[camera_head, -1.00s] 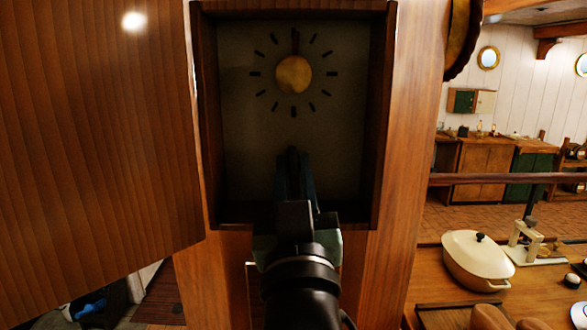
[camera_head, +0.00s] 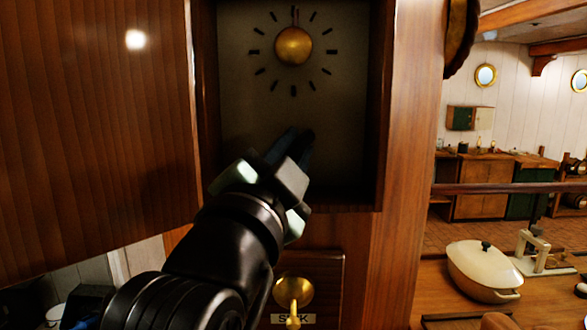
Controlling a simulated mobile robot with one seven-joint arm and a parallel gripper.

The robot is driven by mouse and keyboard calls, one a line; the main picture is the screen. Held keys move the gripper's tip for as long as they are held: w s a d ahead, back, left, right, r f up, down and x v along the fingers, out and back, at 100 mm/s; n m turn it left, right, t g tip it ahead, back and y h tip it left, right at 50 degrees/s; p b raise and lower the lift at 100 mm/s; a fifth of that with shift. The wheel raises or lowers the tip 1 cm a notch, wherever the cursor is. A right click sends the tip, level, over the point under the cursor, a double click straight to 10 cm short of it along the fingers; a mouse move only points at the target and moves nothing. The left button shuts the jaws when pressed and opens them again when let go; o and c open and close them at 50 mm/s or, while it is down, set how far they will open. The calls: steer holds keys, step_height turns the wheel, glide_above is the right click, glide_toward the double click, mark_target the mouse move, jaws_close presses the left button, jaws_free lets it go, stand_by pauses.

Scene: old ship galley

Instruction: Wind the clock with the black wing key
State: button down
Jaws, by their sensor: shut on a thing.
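The clock (camera_head: 240,110) is an open wooden case with a pale, shadowed dial, dark hour marks and a round brass centre (camera_head: 293,46). A thin dark hand points straight up from the centre. My gripper (camera_head: 296,142) reaches into the case from the lower left, below the dial's marks, rolled to a slant. It is shut on the black wing key (camera_head: 309,136), of which only a small dark part shows at the fingertips. The fingers hide the rest of the key. Shadow hides where the key meets the dial, so I cannot tell how deep it sits.
The case's wooden door (camera_head: 95,130) stands open at the left. A brass fitting (camera_head: 293,291) with a partly hidden label is below the case. A cream lidded pot (camera_head: 485,270) stands on the table at right.

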steer(key=m+g+b, duration=0.1)
steer(key=m, duration=0.1)
steer(key=m+b, duration=0.1)
steer(key=m, duration=0.2)
steer(key=shift+a+g+h, duration=0.1)
steer(key=shift+g+h, duration=0.3)
steer(key=shift+r+m+g, duration=0.1)
steer(key=shift+m+g, duration=0.7)
steer(key=shift+m, duration=1.1)
steer(key=c, duration=0.9)
jaws_free()
steer(key=shift+w, duration=0.1)
steer(key=b+v, duration=0.2)
steer(key=v, duration=1.1)
